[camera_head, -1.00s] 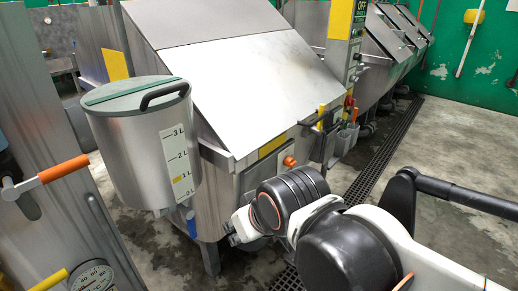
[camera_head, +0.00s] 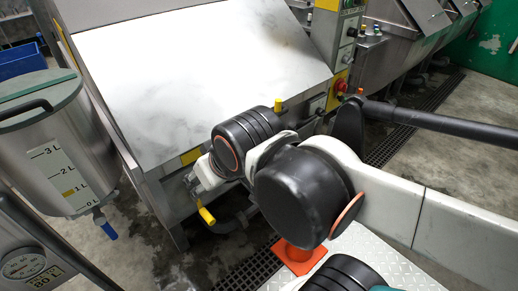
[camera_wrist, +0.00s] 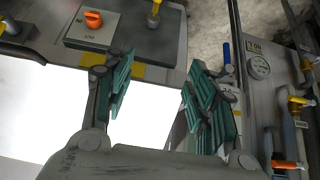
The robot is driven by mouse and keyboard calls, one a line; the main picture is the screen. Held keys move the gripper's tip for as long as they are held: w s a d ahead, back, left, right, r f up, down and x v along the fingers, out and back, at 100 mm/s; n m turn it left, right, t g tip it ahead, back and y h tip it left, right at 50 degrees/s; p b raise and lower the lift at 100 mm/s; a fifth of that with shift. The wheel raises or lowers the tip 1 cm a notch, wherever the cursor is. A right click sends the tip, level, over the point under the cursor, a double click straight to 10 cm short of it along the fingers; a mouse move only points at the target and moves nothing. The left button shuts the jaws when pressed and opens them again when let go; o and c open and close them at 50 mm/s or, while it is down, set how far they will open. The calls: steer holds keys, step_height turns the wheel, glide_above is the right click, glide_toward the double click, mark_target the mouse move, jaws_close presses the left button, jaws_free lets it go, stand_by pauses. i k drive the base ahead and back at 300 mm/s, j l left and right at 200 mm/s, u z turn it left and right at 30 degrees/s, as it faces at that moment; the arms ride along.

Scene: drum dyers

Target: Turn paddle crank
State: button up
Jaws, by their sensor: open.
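My gripper (camera_wrist: 160,65) is open and empty in the wrist view, its two green-padded fingers apart. In the head view my arm reaches to the front of the steel drum machine (camera_head: 200,75), and the fingers are mostly hidden there. An orange knob (camera_wrist: 93,19) sits on a grey plate beyond the left finger. A yellow-handled part (camera_wrist: 154,14) stands to the right of that plate; a yellow handle (camera_head: 207,215) also shows below my wrist in the head view. I cannot tell for sure which part is the paddle crank. No contact between fingers and any handle shows.
A lidded steel tank (camera_head: 58,140) with a blue tap handle (camera_head: 109,231) stands at the left. A dial gauge (camera_head: 24,263) is at the lower left. An orange cone (camera_head: 298,257) stands by the floor drain.

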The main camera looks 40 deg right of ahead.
mark_target(203, 212)
steer(key=k+j, duration=0.75)
steer(key=k, duration=0.25)
steer(key=k+j+z, duration=0.1)
steer(key=k+j, duration=0.3)
steer(key=k, duration=0.05)
